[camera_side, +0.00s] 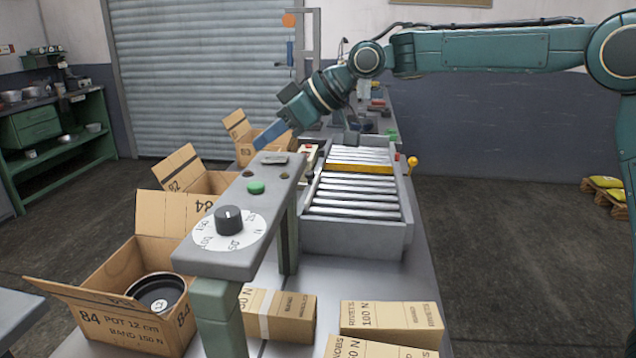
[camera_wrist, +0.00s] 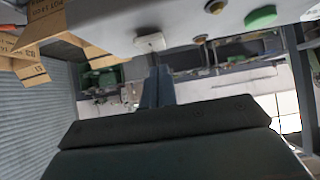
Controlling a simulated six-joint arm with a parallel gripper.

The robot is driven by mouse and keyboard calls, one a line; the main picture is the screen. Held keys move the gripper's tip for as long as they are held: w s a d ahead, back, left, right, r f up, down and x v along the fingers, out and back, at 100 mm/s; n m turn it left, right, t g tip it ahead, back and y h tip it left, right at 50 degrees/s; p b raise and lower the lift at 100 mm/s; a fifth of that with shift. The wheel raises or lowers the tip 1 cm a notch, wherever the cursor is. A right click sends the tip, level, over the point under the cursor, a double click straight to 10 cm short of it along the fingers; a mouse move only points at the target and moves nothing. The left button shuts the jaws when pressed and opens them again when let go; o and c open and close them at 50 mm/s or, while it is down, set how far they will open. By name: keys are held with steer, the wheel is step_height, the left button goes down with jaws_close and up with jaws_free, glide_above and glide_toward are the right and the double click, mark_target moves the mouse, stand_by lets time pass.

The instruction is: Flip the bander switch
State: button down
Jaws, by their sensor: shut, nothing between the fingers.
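A grey control panel (camera_side: 215,255) on posts carries a small light grey plate-like part (camera_side: 274,158) at its far end, which looks like the switch; its exact setting is too small to tell. In the wrist view this switch (camera_wrist: 150,42) shows as a pale block on the panel edge, just above my fingertips. My gripper (camera_side: 262,142) has blue fingers, shut and empty, slanting down to the left close behind the switch. In the wrist view my gripper (camera_wrist: 158,72) points at it; I cannot tell whether they touch.
The panel also holds a green button (camera_side: 256,187), two brass studs and a black dial (camera_side: 229,219). A roller conveyor (camera_side: 353,236) stands to the right. Open cartons (camera_side: 130,318) line the left; closed boxes (camera_side: 392,317) lie in front. Space above the panel is clear.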

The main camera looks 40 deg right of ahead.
mark_target(270, 157)
steer(key=shift+r, duration=0.5)
step_height(270, 157, up, 3)
steer(key=shift+f, duration=0.1)
steer(key=w+a+r+v, duration=0.1)
steer(key=v, duration=0.8)
steer(key=shift+r, duration=0.3)
steer(key=shift+s+d, duration=0.1)
steer(key=s+d+f+m+h, duration=0.2)
steer(key=s+d+f, duration=0.3)
steer(key=s, duration=0.6)
steer(key=s+d+f+m+g+h, duration=0.1)
steer(key=s+d+f+m+h, duration=0.2)
steer(key=s+f, duration=0.5)
steer(key=s+d+f+m+h, duration=0.2)
steer(key=s+d+f+m, duration=0.2)
steer(key=s, duration=1.1)
steer(key=d+f, duration=0.2)
steer(key=d, duration=0.2)
steer(key=shift+f+g, duration=0.35)
steer(key=shift+g, duration=0.05)
